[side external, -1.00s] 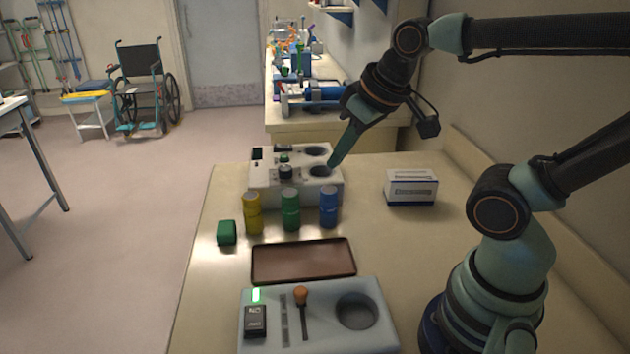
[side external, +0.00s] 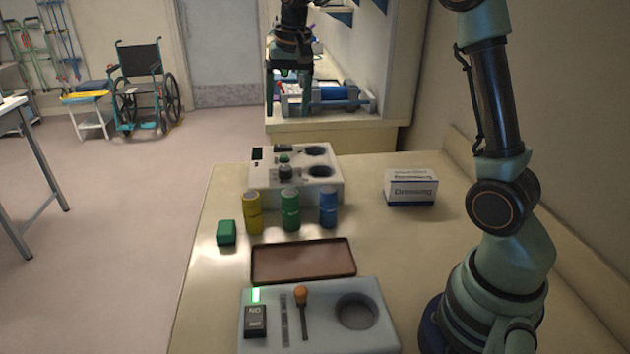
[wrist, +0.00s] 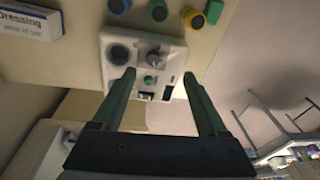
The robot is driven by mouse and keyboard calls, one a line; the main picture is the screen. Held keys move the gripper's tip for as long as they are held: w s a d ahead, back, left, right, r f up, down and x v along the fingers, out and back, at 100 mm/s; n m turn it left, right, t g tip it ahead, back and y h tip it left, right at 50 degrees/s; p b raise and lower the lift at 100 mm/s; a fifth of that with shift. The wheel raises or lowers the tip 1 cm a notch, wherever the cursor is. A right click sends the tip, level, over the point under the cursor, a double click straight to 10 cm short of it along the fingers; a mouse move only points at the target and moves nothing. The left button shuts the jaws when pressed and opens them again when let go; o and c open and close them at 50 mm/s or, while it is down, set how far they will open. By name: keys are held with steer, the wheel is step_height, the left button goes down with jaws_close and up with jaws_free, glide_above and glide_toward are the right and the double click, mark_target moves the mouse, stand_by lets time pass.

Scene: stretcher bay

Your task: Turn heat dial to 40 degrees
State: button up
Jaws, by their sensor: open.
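A white control box (side external: 262,181) stands at the back of the table. It carries a dark round dial (side external: 286,171), a smaller green knob (side external: 284,158) and a dark display (side external: 258,154). I take the larger dial to be the heat dial; its setting is too small to read. In the wrist view the dial (wrist: 157,58) is grey, and the green knob (wrist: 149,79) sits beside it. My gripper (side external: 291,102) is open and empty, pointing down above and beyond the box. In the wrist view, the fingers (wrist: 159,74) frame the box's knobs from above, touching nothing.
Yellow (side external: 252,213), green (side external: 290,210) and blue (side external: 328,207) canisters stand in front of the box. A brown tray (side external: 262,275), a grey panel with a lever (side external: 375,330) and a green block (side external: 226,233) lie nearer. A dressing carton (side external: 411,188) stands right.

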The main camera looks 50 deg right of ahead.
mark_target(286, 168)
steer(key=w+d+f+m+g, duration=0.2)
steer(key=w+d+f+m, duration=0.1)
steer(key=w+d+f, duration=0.3)
steer(key=f, duration=0.8)
steer(key=a+f, duration=0.1)
steer(key=f, duration=0.4)
jaws_close()
